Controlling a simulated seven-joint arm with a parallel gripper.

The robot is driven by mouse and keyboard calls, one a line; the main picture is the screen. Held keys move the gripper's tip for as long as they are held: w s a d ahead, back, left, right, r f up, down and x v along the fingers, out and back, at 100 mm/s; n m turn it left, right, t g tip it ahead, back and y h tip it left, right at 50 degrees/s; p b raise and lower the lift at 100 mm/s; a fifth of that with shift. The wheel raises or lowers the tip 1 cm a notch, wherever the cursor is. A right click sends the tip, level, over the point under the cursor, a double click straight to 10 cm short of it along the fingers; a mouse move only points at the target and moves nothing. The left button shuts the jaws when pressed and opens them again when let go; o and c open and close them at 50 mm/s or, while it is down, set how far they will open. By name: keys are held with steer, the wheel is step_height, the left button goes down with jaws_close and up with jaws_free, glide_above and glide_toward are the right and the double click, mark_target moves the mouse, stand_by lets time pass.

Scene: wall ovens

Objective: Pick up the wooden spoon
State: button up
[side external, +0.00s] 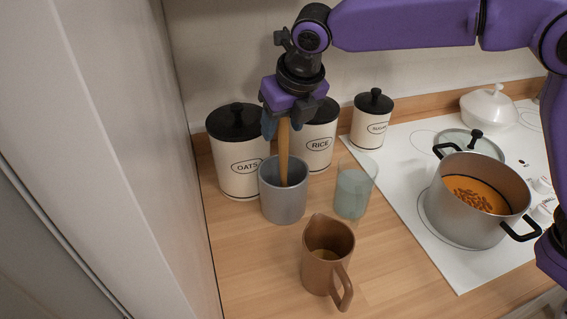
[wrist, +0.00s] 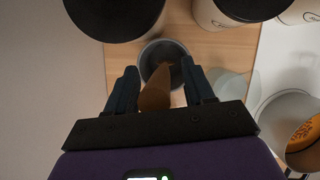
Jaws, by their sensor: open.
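The wooden spoon (side external: 284,150) stands nearly upright in a grey cup (side external: 284,203); its lower end is hidden inside the cup. My gripper (side external: 284,126) is above the cup, pointing down, with its fingers on either side of the spoon's upper handle. In the wrist view the spoon (wrist: 156,92) lies between the two dark fingers of the gripper (wrist: 160,90), with gaps visible on both sides. The jaws are open and the spoon still rests in the cup (wrist: 176,50).
Canisters marked OATS (side external: 238,165), RICE (side external: 318,145) and SUGAR (side external: 370,120) stand behind. A glass (side external: 352,195) is close right of the cup, and a brown pitcher (side external: 325,262) is in front. A pot of soup (side external: 465,215) sits on the white stove (side external: 405,185).

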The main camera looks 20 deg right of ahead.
steer(key=shift+c, duration=0.3)
jaws_close()
